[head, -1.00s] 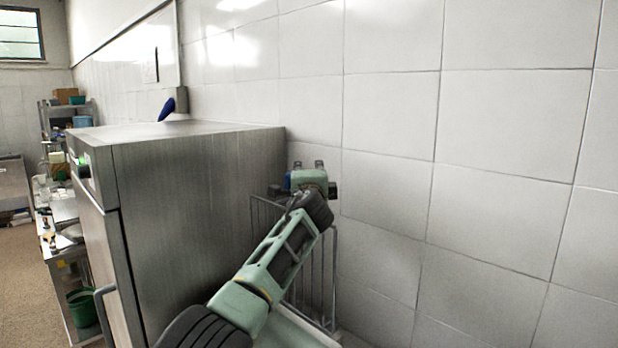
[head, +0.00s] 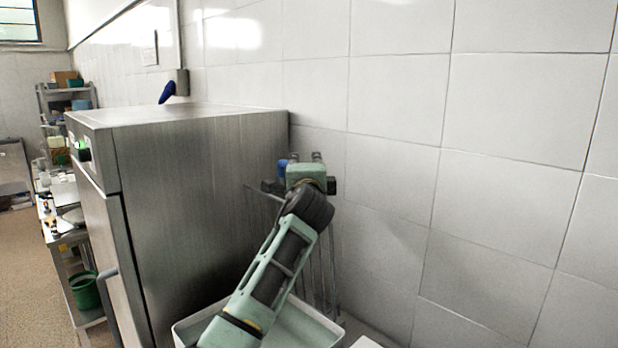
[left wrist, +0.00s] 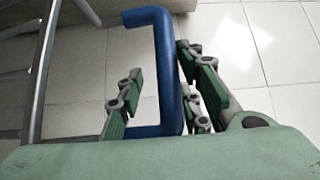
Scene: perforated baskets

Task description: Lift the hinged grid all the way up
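The hinged grid is a frame of thin grey metal bars (head: 262,192), partly hidden behind my left arm, between the steel cabinet and the tiled wall. In the left wrist view its grey bars (left wrist: 43,70) run along the left side. A blue U-shaped handle (left wrist: 168,80) is in front of my left gripper (left wrist: 160,60). The green fingers stand on either side of the handle's long bar. A gap shows on the left finger's side; the right finger is close to the bar, contact unclear. In the head view my left gripper (head: 306,158) is beside the wall. My right gripper is out of view.
A tall steel cabinet (head: 205,200) stands close left of my left arm. A white tray-like container (head: 188,330) is below the arm. The tiled wall (head: 400,110) bounds the right. A table with a green bucket (head: 86,290) is at far left.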

